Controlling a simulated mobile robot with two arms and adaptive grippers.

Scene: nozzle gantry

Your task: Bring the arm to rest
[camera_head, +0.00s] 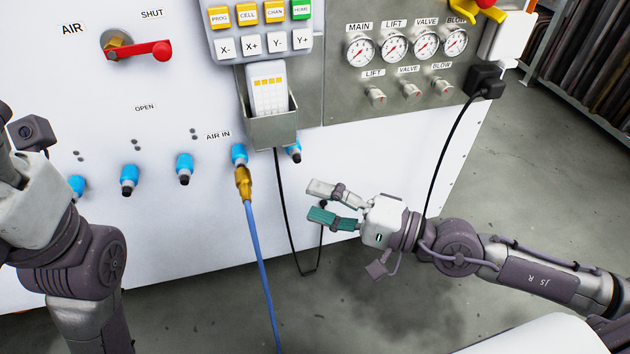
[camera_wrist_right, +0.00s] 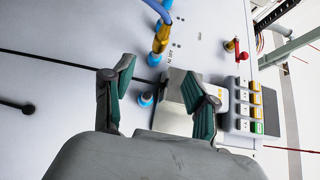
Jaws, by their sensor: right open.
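My right gripper (camera_head: 318,202) is open and empty in front of the white panel (camera_head: 390,155). It is below and to the right of the grey holder (camera_head: 272,130), its fingers pointing left. In the right wrist view the two green-padded fingers of the gripper (camera_wrist_right: 158,76) are spread apart. The holder and a blue port show behind and between them. My right arm reaches in from the lower right. My left arm stands at the left edge, and its fingers are out of view.
A blue hose (camera_head: 259,260) with a brass fitting (camera_head: 244,184) is on the AIR IN port. A black cable (camera_head: 285,215) hangs left of my right gripper; another (camera_head: 444,142) runs down behind my right arm. A red valve handle (camera_head: 140,50) points right. Open floor lies at right.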

